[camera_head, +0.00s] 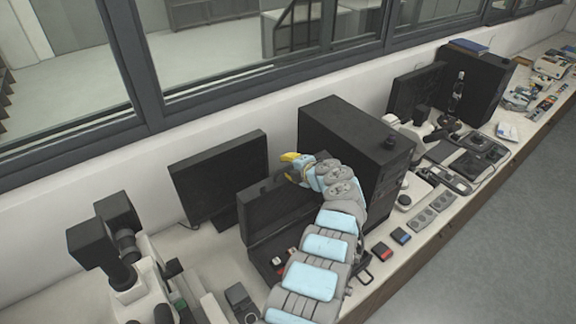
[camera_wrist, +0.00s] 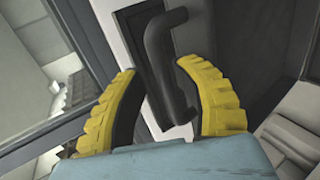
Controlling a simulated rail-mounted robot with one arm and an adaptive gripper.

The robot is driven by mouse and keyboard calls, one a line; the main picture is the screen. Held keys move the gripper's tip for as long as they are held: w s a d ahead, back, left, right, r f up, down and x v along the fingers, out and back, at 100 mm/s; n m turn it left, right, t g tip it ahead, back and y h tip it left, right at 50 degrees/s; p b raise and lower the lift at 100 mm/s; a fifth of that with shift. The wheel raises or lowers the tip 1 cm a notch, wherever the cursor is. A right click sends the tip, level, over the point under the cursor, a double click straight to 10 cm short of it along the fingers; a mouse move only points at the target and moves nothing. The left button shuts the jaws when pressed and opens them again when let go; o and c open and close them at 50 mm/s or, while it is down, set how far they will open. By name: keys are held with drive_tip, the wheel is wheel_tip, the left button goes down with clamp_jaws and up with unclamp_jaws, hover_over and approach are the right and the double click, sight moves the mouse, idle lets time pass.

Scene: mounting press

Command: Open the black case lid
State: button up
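The black case (camera_head: 262,252) stands on the bench with its lid (camera_head: 268,208) raised, leaning back towards the monitor. Small red and dark items show inside the base, and my arm hides the right part of the case. My gripper (camera_head: 287,163), with yellow fingers, is at the top edge of the lid. In the wrist view my gripper (camera_wrist: 160,72) has its fingers spread apart. A dark handle (camera_wrist: 158,50) lies between them, closer to the right finger; whether it touches that finger I cannot tell.
A black monitor (camera_head: 218,175) stands behind the case. A black computer tower (camera_head: 355,140) stands close to the right of my gripper. A microscope (camera_head: 125,255) is at the left.

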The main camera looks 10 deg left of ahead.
drive_tip(key=shift+s+d+f, duration=0.1)
drive_tip(key=shift+s+f, duration=0.1)
drive_tip(key=shift+v, duration=2.2)
drive_tip(key=v, duration=0.7)
drive_tip(key=shift+r, duration=0.35)
